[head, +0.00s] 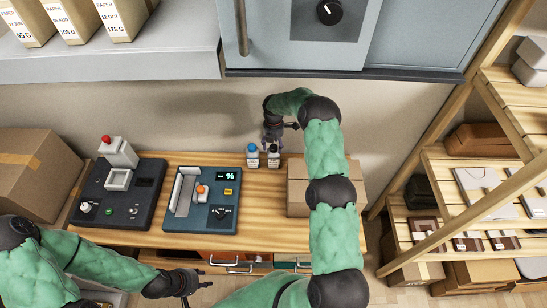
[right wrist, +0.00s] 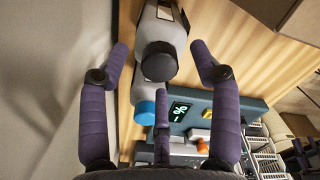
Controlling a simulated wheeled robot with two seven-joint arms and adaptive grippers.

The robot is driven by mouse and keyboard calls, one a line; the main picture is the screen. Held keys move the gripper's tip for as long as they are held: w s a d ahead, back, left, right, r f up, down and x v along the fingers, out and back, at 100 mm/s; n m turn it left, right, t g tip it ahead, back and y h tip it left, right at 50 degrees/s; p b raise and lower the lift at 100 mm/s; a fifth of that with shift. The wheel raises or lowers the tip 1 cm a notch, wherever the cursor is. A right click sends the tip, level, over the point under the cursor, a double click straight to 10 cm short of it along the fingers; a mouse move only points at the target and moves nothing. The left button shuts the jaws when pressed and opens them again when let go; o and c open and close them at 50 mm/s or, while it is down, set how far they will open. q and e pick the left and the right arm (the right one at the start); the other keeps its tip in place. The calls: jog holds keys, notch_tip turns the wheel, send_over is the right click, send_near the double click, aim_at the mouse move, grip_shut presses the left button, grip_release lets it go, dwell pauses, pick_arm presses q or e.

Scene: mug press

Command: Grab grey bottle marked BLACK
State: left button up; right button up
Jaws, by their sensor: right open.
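Two small grey bottles stand side by side at the back of the wooden table. The left one has a blue cap (head: 252,155); the right one has a dark cap (head: 273,157). Their label text is too small to read. My right gripper (head: 273,138) is open just above and behind the dark-capped bottle. In the right wrist view, the black-capped bottle (right wrist: 163,42) lies between the spread fingers (right wrist: 161,68), with no clear contact. The blue-capped bottle (right wrist: 154,105) is just beyond it, partly hidden. My left gripper (head: 188,284) appears open and empty, low in front of the table.
A blue device with a lit display (head: 203,199) and a dark control panel (head: 118,194) stand to the left. A cardboard box (head: 298,190) is right of the bottles, partly behind my right arm. The wall is close behind; a cabinet (head: 300,45) hangs above. Wooden shelves (head: 480,160) stand right.

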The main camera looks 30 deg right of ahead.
jog(key=shift+f, duration=1.25)
grip_shut()
jog(key=shift+r, duration=0.1)
